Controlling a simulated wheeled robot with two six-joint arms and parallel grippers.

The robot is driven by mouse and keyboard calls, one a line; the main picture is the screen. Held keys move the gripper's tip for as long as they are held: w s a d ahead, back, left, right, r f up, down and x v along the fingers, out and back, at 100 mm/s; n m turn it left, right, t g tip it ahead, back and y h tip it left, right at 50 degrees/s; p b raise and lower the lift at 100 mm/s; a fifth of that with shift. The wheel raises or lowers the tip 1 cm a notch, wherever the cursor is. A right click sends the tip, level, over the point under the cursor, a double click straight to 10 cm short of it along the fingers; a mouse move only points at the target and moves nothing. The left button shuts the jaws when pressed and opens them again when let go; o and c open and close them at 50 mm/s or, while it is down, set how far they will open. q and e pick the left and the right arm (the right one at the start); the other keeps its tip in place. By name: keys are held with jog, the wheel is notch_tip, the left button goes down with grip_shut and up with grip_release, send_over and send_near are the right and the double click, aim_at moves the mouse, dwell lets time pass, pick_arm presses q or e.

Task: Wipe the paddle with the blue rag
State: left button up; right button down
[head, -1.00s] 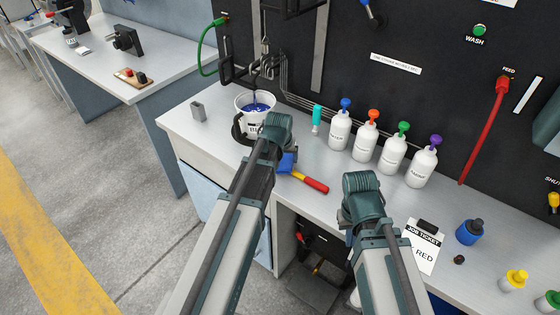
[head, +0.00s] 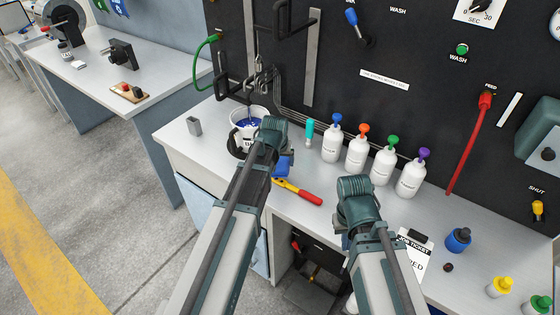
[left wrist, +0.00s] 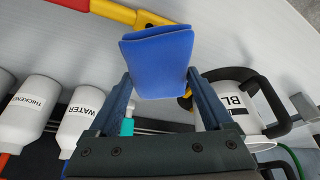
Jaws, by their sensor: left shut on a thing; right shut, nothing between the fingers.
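The blue rag (left wrist: 158,62) is a folded cloth held between the fingertips of my left gripper (left wrist: 160,85) in the left wrist view. In the head view the left gripper (head: 277,150) hangs over the bench beside the bucket, with part of the rag showing at its right. The white bucket (head: 236,139) holds blue ink, and a thin dark shaft runs down into it. A paddle at the shaft's lower end cannot be made out. My right gripper (head: 350,225) is shut and empty above the bench front; its fingers are mostly hidden by the wrist.
A tool with a red and yellow handle (head: 310,198) lies right of the left gripper. Several white bottles (head: 331,148) stand along the black panel (head: 400,110). A teal-capped tube (head: 309,133) and a small grey block (head: 194,126) flank the bucket.

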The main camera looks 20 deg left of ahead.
pick_arm(q)
jog(key=shift+r+p, duration=0.55)
jog(key=shift+r, duration=0.4)
notch_tip(320, 180, up, 3)
jog(key=p, duration=0.3)
